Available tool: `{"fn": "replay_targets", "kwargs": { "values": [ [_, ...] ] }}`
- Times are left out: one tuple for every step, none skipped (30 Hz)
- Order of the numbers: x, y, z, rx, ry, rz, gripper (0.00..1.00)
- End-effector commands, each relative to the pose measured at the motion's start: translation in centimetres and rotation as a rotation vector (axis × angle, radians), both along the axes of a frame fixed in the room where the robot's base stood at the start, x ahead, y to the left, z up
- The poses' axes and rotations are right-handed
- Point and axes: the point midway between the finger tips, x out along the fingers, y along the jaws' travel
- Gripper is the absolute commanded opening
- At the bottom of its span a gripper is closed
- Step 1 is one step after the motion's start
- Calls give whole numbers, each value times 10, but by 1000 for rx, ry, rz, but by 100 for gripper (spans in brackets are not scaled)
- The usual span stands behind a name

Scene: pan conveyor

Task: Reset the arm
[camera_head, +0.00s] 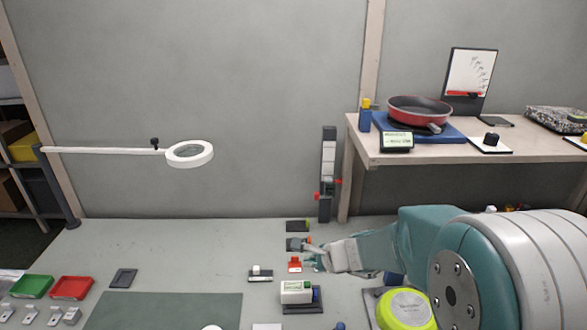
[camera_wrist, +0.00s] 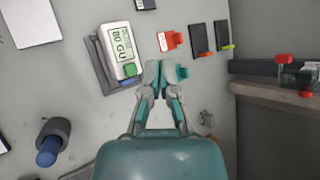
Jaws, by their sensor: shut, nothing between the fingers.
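My gripper (camera_wrist: 156,82) is shut and empty, with its fingertips together in the wrist view. In the head view my gripper (camera_head: 312,254) is at the end of my teal and white arm, which reaches in from the right over the bench. Its fingertips are close to a small red part (camera_head: 295,264) and dark blocks. In the wrist view a white meter with a green button (camera_wrist: 121,50) lies just left of the fingertips. The red part (camera_wrist: 172,41) is just beyond them. I cannot tell whether the fingers touch anything.
A raised shelf (camera_head: 440,151) at the right holds a red pan (camera_head: 419,109). A dark post (camera_head: 327,175) stands at the bench's back. A magnifier lamp (camera_head: 189,154) extends from the left. Green (camera_head: 32,286) and red (camera_head: 72,288) trays lie at left.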

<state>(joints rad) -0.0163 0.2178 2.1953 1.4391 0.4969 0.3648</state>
Motion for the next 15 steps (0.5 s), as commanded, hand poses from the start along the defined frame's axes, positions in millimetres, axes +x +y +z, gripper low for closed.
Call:
{"fn": "replay_targets", "kwargs": {
  "values": [
    [-4, 1, 9, -17, -22, 31, 0],
    [-9, 1, 15, -32, -38, 61, 0],
    [-17, 2, 25, -62, -65, 111, 0],
    [-24, 3, 33, -89, -88, 156, 0],
    [-32, 3, 41, -118, -111, 203, 0],
    [-43, 3, 51, -163, -143, 269, 0],
    [-52, 3, 57, -197, -165, 318, 0],
    [-61, 2, 64, -231, -187, 366, 0],
    [-73, 1, 71, -278, -214, 429, 0],
    [-81, -1, 77, -315, -233, 475, 0],
    [-90, -2, 82, -353, -252, 521, 0],
    [-102, -5, 87, -403, -274, 580, 0],
    [-112, -8, 92, -443, -291, 625, 0],
    [-121, -10, 95, -482, -306, 668, 0],
    [-133, -15, 99, -537, -322, 724, 0]
  ]
}}
